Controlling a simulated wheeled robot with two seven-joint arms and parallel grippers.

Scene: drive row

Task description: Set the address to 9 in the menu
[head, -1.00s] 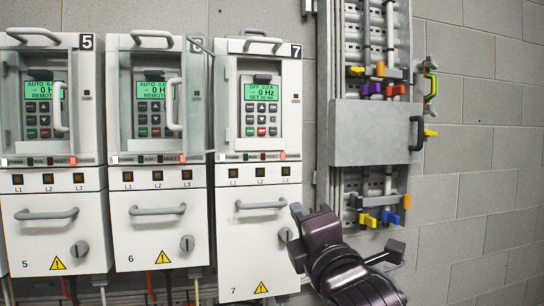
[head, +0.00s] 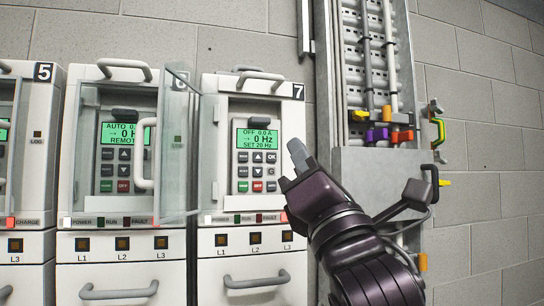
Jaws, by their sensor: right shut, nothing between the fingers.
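Drive 7 (head: 209,100) is the rightmost of the white cabinets. Its keypad panel is uncovered, with a lit green display (head: 257,138) reading "OFF 0.0 A", "0 Hz", "SET 20 Hz". Below it are several small keys (head: 257,170), with a green and a red key in the bottom row. My right gripper (head: 297,158) is shut and empty, just right of drive 7's keypad, its tip pointing up and left, apart from the keys. No address menu shows on the display. My left gripper is out of view.
A transparent door (head: 176,150) stands open between drives 6 and 7. Drive 6 (head: 75,150) shows "AUTO" and "REMOTE". A grey cable cabinet (head: 345,60) with coloured locks (head: 385,135) stands to the right, behind my right arm. Handles (head: 257,279) stick out below.

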